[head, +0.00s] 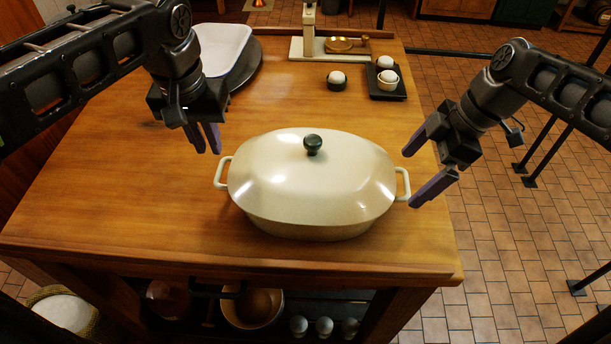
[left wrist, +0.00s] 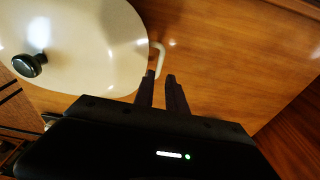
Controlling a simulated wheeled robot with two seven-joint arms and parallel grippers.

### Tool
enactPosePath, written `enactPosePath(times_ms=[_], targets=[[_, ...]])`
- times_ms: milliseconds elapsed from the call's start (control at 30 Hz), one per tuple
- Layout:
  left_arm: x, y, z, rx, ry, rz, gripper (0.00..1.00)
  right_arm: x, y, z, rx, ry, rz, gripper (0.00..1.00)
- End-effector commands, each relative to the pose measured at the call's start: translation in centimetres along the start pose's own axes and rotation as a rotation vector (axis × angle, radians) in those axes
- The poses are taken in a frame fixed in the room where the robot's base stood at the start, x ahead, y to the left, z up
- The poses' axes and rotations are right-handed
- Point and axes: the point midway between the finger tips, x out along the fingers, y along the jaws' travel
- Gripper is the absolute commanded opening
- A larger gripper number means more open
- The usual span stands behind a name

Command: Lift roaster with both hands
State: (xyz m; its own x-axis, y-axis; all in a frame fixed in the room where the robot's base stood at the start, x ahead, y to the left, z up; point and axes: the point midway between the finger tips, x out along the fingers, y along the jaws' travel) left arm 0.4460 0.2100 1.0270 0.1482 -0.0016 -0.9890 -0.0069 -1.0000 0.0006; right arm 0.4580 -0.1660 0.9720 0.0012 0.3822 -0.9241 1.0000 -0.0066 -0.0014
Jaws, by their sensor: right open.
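The cream oval roaster (head: 285,195) stands on the wooden table with its lid on and a dark knob (head: 313,144) on top. Its left handle (head: 221,172) and right handle (head: 404,183) stick out at the ends. My left gripper (head: 208,150) hangs above and just left of the left handle, with a gap between its empty fingers. In the left wrist view, the left handle (left wrist: 158,58) shows just beyond the fingertips (left wrist: 160,76). My right gripper (head: 410,180) is wide open beside the right handle, one finger on each side; contact cannot be told.
The wooden table (head: 110,190) is clear around the roaster. A white basin (head: 225,48), a scale (head: 340,45) and cups on a dark tray (head: 400,94) stand at the back. Pots and several jars sit on the shelf below.

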Motion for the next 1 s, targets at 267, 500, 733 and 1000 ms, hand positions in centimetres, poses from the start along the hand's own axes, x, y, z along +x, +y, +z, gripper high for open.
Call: enactPosePath(times_ms=[267,500,733,1000], targets=[[0.0,0.0,0.0,0.0,0.0,0.0,0.16,0.0,0.0,0.0,0.0,0.0,0.0,1.0],[1.0,0.0,0.0,0.0,-0.003,0.0,0.16,1.0,0.0,0.0,0.0,0.0,-0.002,1.0],[4.0,0.0,0.1,0.0,-0.004,-0.001,0.16,4.0,-0.1,0.0,0.0,-0.001,-0.004,1.0],[7.3,0.0,0.0,-0.001,-0.002,0.0,0.16,7.3,0.0,0.0,0.0,0.0,-0.001,1.0]])
